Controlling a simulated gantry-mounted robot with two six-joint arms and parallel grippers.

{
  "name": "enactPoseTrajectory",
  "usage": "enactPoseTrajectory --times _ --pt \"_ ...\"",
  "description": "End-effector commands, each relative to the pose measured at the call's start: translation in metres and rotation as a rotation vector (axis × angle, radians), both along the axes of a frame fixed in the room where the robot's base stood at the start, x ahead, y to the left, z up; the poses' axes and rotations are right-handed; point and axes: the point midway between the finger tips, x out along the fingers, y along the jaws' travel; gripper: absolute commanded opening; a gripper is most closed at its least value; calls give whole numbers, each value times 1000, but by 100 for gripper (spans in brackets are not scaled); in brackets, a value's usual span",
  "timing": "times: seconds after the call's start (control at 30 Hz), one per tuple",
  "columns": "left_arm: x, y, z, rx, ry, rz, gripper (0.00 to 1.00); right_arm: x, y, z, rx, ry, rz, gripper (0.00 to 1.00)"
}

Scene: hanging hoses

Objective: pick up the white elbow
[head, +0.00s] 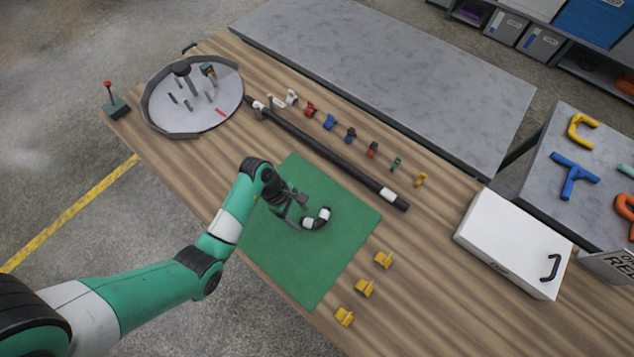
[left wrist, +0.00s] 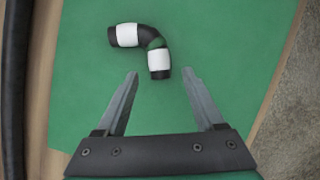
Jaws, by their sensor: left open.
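The white elbow (head: 308,223) lies on the green mat (head: 330,250). It is a bent black pipe piece with a white band near each end. My left gripper (head: 300,212) is over the mat, right beside the elbow on its left. In the left wrist view the elbow (left wrist: 158,60) lies just beyond the fingertips, with one end pointing toward the gap between them. My left gripper (left wrist: 160,78) is open with nothing between its fingers. My right gripper is in neither view.
A long black hose (head: 330,155) lies behind the mat, with several small coloured clips behind it. Several yellow fittings (head: 364,288) stand right of the mat. A round grey tray (head: 150,112) is at the far left. A white case (head: 500,245) is at the right.

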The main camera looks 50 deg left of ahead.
Motion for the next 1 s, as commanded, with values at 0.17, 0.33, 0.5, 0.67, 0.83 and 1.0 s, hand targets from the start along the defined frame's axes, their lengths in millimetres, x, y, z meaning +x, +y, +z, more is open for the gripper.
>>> enactPoseTrajectory --times 0.17,0.33,0.5,0.67,0.83,1.0 --pt "5 -9 -28 1 1 -1 70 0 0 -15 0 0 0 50" --pt "5 -10 -28 1 0 0 70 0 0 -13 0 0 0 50" --pt "5 -10 -28 1 0 0 54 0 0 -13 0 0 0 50" --pt "5 -10 -28 1 0 0 25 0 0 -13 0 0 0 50" --pt "5 -10 -28 1 0 0 0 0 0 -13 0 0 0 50" --pt "5 -10 -28 1 0 0 0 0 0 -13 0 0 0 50"
